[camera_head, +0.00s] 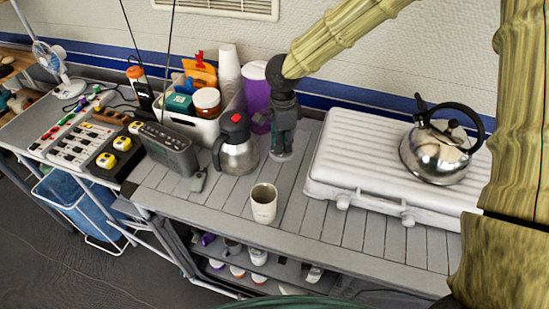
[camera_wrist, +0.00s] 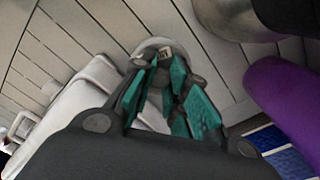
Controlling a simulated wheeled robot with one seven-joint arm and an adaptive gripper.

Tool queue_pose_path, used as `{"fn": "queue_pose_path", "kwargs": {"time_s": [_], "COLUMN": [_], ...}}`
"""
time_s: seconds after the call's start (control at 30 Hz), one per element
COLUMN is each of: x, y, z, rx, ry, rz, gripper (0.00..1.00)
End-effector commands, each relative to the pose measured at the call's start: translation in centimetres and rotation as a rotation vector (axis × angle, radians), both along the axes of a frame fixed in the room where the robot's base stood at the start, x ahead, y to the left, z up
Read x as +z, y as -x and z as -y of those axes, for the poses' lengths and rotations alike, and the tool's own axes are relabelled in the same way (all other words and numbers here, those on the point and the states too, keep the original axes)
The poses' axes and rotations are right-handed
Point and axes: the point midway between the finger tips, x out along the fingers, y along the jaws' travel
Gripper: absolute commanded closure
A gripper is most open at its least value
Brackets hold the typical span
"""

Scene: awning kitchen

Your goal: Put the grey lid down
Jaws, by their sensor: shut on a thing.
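My gripper (camera_head: 282,146) points straight down at the counter, between the steel carafe and the white stove case. In the wrist view its teal-padded fingers (camera_wrist: 166,68) are closed on the grey lid (camera_wrist: 150,45), whose pale rounded rim shows beyond the fingertips. In the head view only a small grey edge of the lid (camera_head: 281,156) shows under the fingers. The lid is at or very close to the slatted counter (camera_head: 225,195); I cannot tell whether it touches. The fingers hide much of it.
A steel carafe (camera_head: 237,155) stands just left of my gripper, with a purple container (camera_head: 257,97) behind. The white case (camera_head: 385,165) with a kettle (camera_head: 435,155) is on the right. A cup (camera_head: 263,205) stands in front. A radio (camera_head: 170,150) is farther left.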

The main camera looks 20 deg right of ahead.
Motion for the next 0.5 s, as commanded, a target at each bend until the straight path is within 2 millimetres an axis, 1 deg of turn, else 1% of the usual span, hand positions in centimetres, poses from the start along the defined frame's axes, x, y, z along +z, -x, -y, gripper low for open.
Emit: {"fn": "queue_pose_path", "kwargs": {"time_s": [0.07, 0.23, 0.33, 0.4, 0.5], "x": [-0.5, -3.0, -4.6, -5.6, -6.5], "y": [0.6, 1.1, 0.8, 0.2, -0.3], "z": [0.0, 0.0, 0.0, 0.0, 0.0], "rx": [0.002, 0.001, 0.003, 0.002, 0.0], "ry": [0.002, 0.003, 0.003, 0.002, 0.001], "rz": [0.001, 0.004, 0.001, -0.003, -0.008], "gripper": [1.0, 1.0, 1.0, 1.0, 1.0]}}
